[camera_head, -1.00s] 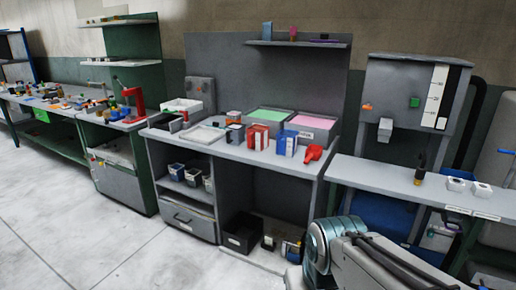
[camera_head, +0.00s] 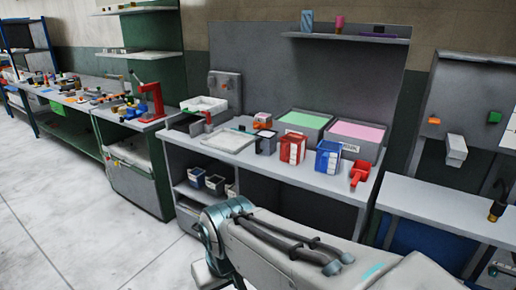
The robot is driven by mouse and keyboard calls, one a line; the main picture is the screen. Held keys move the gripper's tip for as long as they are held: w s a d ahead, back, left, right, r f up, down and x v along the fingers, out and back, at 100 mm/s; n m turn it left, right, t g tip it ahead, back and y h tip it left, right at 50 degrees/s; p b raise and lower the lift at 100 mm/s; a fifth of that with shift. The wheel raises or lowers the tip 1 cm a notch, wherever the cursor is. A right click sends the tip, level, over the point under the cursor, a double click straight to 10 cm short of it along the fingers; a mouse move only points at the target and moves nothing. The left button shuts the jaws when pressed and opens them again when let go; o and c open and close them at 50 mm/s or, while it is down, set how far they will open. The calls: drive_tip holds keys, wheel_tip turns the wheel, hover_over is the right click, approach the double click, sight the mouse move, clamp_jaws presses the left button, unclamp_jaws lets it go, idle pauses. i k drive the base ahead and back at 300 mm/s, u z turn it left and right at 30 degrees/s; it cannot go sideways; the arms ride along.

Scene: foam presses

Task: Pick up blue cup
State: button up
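A small blue cup-like cylinder (camera_head: 307,21) stands upright on the grey wall shelf (camera_head: 355,39), near its left end. It is too small to make out details. My arm reaches in from the lower right, in front of the grey workbench (camera_head: 345,187). Its bend is near the bench's front edge. My gripper is not in view, so I cannot tell whether it is open or shut.
A pink cup-like thing (camera_head: 340,23) and a flat purple thing (camera_head: 379,35) share the shelf. Below are a green-topped tray (camera_head: 302,125), a pink-topped tray (camera_head: 356,135), a red box (camera_head: 292,149), a blue box (camera_head: 328,157) and a red scoop (camera_head: 360,172). Floor at left is clear.

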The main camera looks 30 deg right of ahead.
sight(328, 154)
drive_tip(key=z, duration=0.25)
drive_tip(key=i, duration=1.05)
drive_tip(key=z, duration=1.05)
drive_tip(key=i, duration=0.45)
drive_tip(key=z, duration=0.3)
